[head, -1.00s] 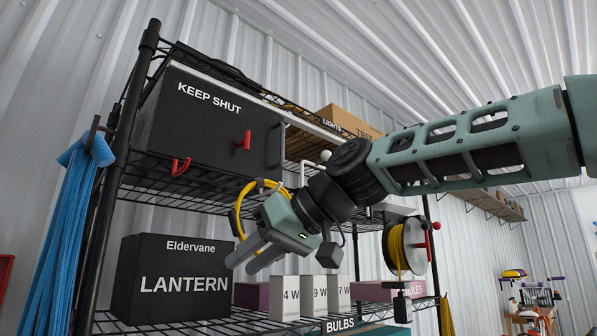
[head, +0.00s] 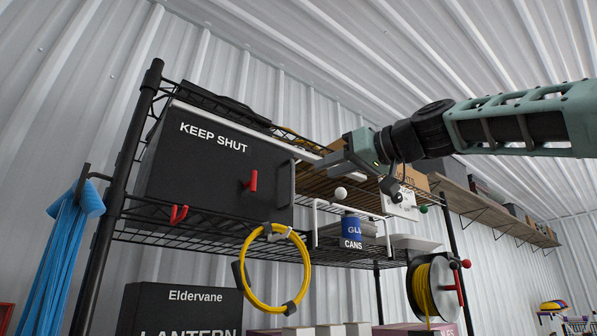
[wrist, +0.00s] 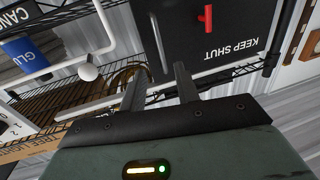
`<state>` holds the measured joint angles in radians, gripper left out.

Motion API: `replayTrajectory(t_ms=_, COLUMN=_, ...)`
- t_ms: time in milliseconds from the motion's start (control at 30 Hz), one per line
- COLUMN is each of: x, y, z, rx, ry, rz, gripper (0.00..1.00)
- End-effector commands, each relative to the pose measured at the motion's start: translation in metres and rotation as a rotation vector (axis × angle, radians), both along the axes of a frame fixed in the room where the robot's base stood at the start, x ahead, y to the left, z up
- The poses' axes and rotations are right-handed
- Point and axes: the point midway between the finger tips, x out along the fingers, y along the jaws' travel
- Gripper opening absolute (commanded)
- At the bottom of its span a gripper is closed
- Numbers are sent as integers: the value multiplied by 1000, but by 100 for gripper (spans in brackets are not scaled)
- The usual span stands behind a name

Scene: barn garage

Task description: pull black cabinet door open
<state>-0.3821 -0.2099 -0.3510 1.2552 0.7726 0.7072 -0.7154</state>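The black cabinet (head: 210,175), marked KEEP SHUT, sits on the upper wire shelf, its door closed. A dark vertical bar handle (head: 285,184) stands at the door's right edge, and a red latch handle (head: 252,180) is left of it. My gripper (head: 321,161) is to the right of the bar handle, near its upper end, fingers pointing left. In the wrist view, which is upside down, my gripper's (wrist: 158,80) two fingers are spread with nothing held between them. The cabinet front (wrist: 235,30) and red latch handle (wrist: 207,18) show beyond the fingertips.
A red hook (head: 178,214) is on the shelf's front edge. A yellow cable coil (head: 273,268) hangs below. A white pipe frame with a round knob (head: 340,193) and a blue can (head: 351,228) stand below my gripper. A black shelf post (head: 115,200) is at left.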

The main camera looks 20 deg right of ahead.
Motion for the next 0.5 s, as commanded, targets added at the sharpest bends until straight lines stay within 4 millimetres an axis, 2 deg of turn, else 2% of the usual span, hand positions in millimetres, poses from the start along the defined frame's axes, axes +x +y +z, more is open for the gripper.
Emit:
replayTrajectory(t_ms=100, x=23, y=14, z=3, rx=-2, ry=3, rz=2, gripper=32)
replayTrajectory(t_ms=300, x=56, y=32, z=2, rx=-1, ry=3, rz=1, gripper=32)
replayTrajectory(t_ms=500, x=76, y=42, z=1, rx=-1, ry=2, rz=-1, gripper=32)
